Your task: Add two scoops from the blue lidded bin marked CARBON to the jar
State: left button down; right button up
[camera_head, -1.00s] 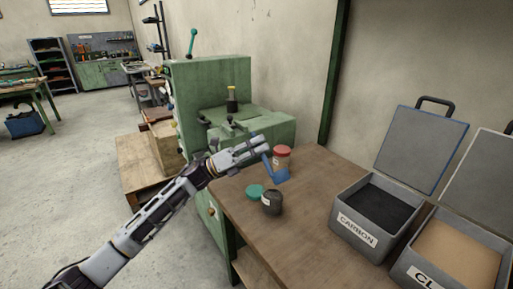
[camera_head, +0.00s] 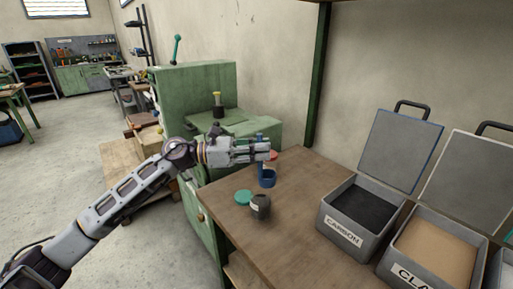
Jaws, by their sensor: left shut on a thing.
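My left gripper (camera_head: 264,150) is shut on a blue scoop (camera_head: 267,180), whose handle stands upright with the cup hanging below the fingers. The cup is above and behind the small dark jar (camera_head: 260,207) in the picture, apart from it. I cannot tell what the cup holds. The jar stands on the brown bench with a pale label; a teal lid (camera_head: 243,197) lies beside it. The grey bin marked CARBON (camera_head: 342,233) stands to the right, its blue-edged lid (camera_head: 400,150) raised, with black powder (camera_head: 366,207) inside. My right gripper is out of view.
A second open bin (camera_head: 413,274), with a partly cut-off label and tan powder, stands right of the CARBON bin. A red-lidded container (camera_head: 273,156) is mostly hidden behind my gripper. A green machine (camera_head: 195,95) stands behind the bench (camera_head: 297,190). Bench between jar and bins is clear.

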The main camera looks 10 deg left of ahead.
pick_arm(q)
jog(key=shift+s+d+r, duration=0.1)
jog(key=shift+d+r, duration=0.05)
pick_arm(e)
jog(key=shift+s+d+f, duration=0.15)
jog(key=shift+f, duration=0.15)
